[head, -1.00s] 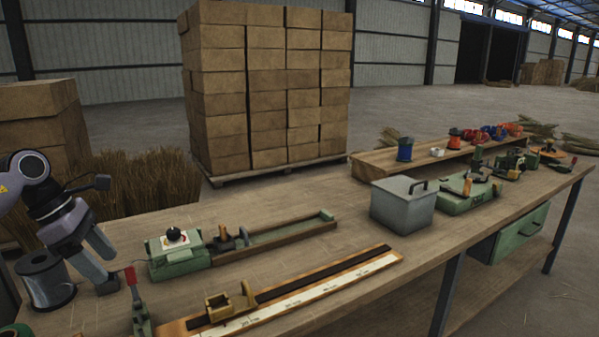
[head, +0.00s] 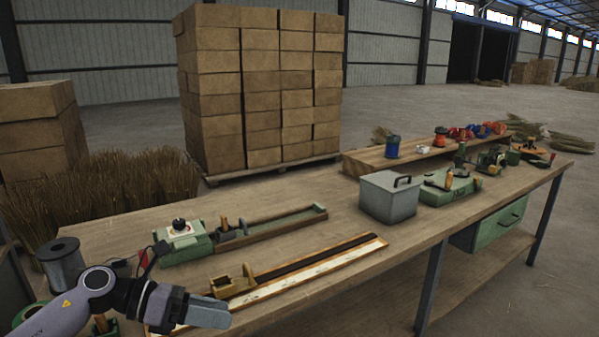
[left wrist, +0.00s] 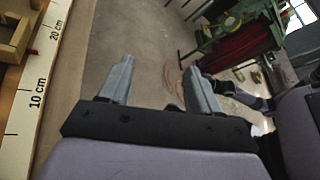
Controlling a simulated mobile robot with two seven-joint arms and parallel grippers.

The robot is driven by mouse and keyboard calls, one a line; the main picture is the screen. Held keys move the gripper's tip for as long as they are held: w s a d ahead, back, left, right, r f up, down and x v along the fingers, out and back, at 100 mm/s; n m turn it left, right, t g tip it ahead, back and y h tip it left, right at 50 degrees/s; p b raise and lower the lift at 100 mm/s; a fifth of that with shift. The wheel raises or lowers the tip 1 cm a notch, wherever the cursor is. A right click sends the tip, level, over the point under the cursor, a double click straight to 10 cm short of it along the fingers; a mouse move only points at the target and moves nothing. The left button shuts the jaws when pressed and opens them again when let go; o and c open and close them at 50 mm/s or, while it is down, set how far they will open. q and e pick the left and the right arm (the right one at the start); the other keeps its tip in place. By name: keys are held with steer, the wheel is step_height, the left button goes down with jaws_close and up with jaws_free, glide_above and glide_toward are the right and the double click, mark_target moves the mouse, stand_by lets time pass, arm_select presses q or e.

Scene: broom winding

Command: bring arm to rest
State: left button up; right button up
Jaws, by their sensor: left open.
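My left gripper (head: 208,308) is at the lower left in the head view, over the near edge of the workbench (head: 330,215). Its fingers point right and it is beside the near end of the measuring board (head: 310,272). In the left wrist view its two fingers (left wrist: 158,85) are apart with nothing between them, above the grey floor. The board's scale (left wrist: 38,95) shows at the left there. My right gripper is not identifiable in either view.
A wire spool (head: 62,265) stands left of my arm. A green-based device (head: 182,242) and a grey box (head: 390,196) sit farther back. A ledge (head: 420,148) with small spools is at the back. Stacked cartons (head: 260,90) stand behind the bench.

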arm_select(q)
steer(key=s+d+n+t+h, duration=0.3)
steer(key=d+n+t+h, duration=0.15)
steer(key=n, duration=0.35)
steer(key=s+a+f+n+t+y+p, duration=0.1)
steer(key=s+a+f+n+y, duration=0.2)
steer(key=n, duration=0.9)
steer(key=s+a+f+n+t+y+p, duration=0.1)
steer(key=s+a+f+n+y, duration=0.2)
steer(key=s+f+n+y, duration=0.4)
steer(key=s+a+f+n+t+y+p, duration=0.1)
steer(key=s+a+f+n+y, duration=0.2)
steer(key=n, duration=1.3)
steer(key=s+f+y, duration=0.3)
steer(key=s+f, duration=0.3)
steer(key=f, duration=0.1)
steer(key=shift+s+a+f+n+t, duration=0.25)
steer(key=shift+a+f+n+t, duration=0.05)
steer(key=shift+a+f+t, duration=0.05)
steer(key=shift+c, duration=0.3)
